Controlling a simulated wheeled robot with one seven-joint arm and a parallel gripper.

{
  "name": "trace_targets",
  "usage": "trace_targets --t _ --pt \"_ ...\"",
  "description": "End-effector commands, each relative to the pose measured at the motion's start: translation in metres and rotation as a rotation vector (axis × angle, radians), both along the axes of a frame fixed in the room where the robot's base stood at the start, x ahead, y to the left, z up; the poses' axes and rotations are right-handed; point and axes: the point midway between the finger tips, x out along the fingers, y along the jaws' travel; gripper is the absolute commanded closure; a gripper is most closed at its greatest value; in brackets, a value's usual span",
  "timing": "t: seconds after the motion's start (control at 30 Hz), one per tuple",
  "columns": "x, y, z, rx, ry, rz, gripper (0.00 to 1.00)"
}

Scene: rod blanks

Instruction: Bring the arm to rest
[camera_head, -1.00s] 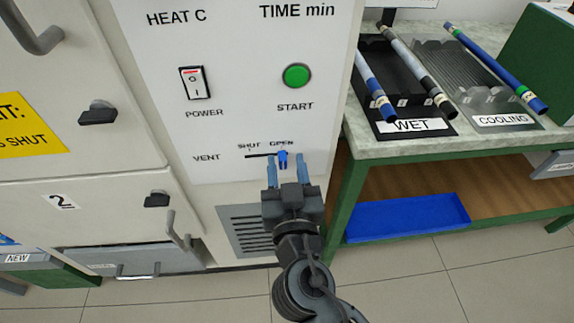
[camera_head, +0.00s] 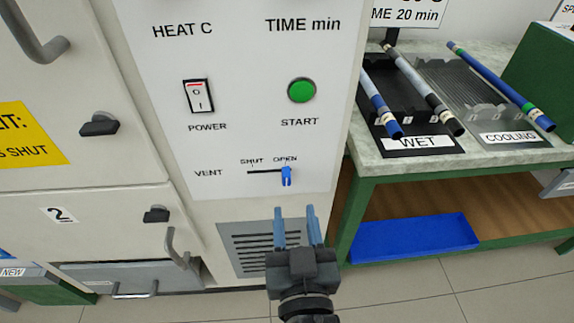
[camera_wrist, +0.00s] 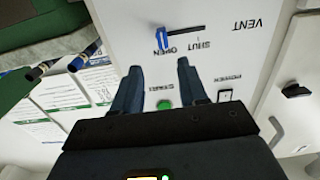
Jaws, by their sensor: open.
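My gripper (camera_head: 297,228) is open and empty, below the vent slider and apart from it, in front of the cabinet's lower grille (camera_head: 250,247). Its two blue-grey fingers point up toward the panel. They also show in the wrist view (camera_wrist: 158,78). The blue vent slider (camera_head: 286,176) stands at the OPEN end of its slot, and in the wrist view the slider (camera_wrist: 162,38) is clear of both fingertips.
The control panel has a power switch (camera_head: 198,96) and a green start button (camera_head: 301,90). At right a green-framed bench (camera_head: 385,165) bears WET and COOLING racks with rods. A blue tray (camera_head: 415,238) sits on its lower shelf. Door handles stick out at left.

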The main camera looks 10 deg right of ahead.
Motion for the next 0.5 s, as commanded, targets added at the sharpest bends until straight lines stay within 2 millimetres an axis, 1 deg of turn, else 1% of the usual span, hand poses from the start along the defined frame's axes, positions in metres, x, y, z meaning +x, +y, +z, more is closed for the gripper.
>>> trace_targets --t 0.17,0.27,0.37,0.47,0.5 --pt "-0.001 -0.002 -0.001 -0.003 0.006 0.001 0.57" --pt "-0.009 -0.011 -0.009 -0.017 0.043 0.012 0.57" --pt "-0.029 -0.031 -0.025 -0.044 0.117 0.04 0.57" --pt "-0.059 -0.054 -0.039 -0.067 0.202 0.081 0.57" --pt "-0.072 -0.063 -0.043 -0.072 0.233 0.099 0.57"
